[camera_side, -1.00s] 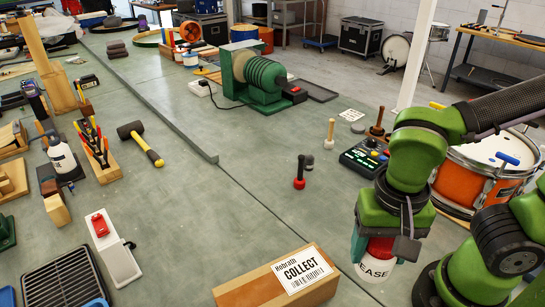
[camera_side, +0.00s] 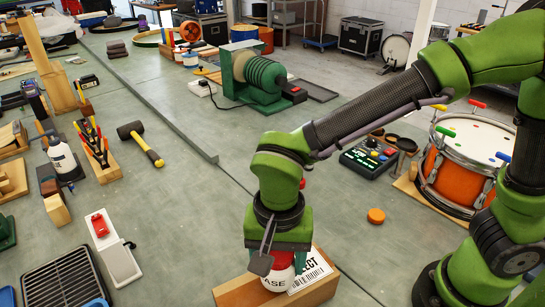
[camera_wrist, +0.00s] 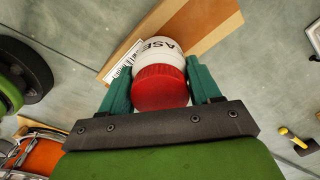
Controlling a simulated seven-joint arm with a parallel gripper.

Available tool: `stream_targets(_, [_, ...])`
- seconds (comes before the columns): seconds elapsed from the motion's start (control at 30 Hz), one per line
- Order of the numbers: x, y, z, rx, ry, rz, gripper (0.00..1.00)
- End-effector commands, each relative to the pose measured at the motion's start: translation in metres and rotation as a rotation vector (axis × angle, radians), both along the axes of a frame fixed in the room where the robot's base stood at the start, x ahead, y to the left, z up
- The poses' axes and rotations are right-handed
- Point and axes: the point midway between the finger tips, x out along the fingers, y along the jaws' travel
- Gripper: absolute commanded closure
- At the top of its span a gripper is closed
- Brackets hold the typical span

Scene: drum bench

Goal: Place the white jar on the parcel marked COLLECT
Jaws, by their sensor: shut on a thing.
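The white jar (camera_side: 274,281) has a red lid and a label of which "ASE" shows. My gripper (camera_side: 279,262) is shut on it from above, one finger on each side. In the wrist view the jar (camera_wrist: 157,50) and its red lid sit between the green fingers of my gripper (camera_wrist: 160,72). The parcel marked COLLECT (camera_side: 236,293) is a brown box with a white label, now partly covered by jar and gripper. The jar is upright over the parcel's top. I cannot tell whether its base touches the parcel.
An orange disc (camera_side: 376,216) lies on the bench to the right. A drum (camera_side: 463,165) and a control box (camera_side: 368,157) stand farther right. A mallet (camera_side: 140,143) and a white box with a red item (camera_side: 110,245) are at left.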

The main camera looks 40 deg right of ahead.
Motion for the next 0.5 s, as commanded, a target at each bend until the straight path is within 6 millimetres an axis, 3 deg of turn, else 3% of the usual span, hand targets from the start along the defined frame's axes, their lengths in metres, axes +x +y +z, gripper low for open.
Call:
stream_targets(0.1, [0.0001, -0.0002, -0.0107, 0.0, 0.0, -0.001, 0.75])
stream_targets(0.5, [0.0001, -0.0001, -0.0152, 0.001, -0.001, -0.001, 0.75])
